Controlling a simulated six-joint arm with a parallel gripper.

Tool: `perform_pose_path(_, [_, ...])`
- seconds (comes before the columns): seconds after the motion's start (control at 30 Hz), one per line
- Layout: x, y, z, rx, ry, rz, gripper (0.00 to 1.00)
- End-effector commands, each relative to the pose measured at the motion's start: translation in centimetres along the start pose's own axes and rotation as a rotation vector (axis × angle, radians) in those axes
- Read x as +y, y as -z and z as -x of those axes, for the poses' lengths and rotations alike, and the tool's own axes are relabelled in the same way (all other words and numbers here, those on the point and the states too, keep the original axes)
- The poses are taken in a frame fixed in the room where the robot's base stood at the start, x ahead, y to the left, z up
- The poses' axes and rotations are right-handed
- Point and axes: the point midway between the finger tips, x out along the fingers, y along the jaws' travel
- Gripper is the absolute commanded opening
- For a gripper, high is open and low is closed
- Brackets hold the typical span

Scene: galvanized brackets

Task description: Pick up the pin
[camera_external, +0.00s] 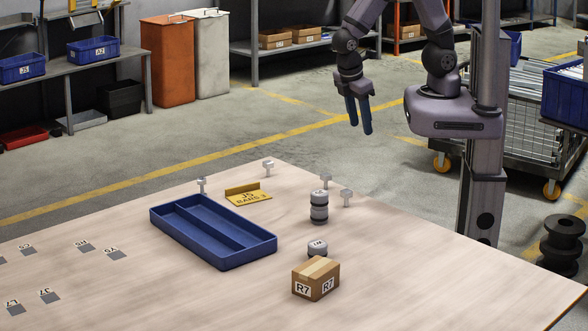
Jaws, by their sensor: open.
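I cannot tell which one the task means. My gripper (359,128) hangs in the air with its two blue fingers pointing down and apart. It is open and empty, and in the picture it shows above and beyond the pair of pins, touching nothing.
A two-compartment blue tray (263,246) looks empty. A banded cylinder (319,207), a short grey cylinder (318,248) and an R7 carton (316,279) stand right of the tray. Small labelled plates lie at left. The front right tabletop (430,285) is clear.

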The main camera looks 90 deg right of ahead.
Motion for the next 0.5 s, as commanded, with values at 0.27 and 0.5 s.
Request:
perform_pose_path(0.27, [-5.0,5.7,-3.5,-0.271,-0.336,0.614,0.42])
perform_pose_path(0.5, [-11.0,10.3,-5.9,-0.462,-0.716,1.041,0.42])
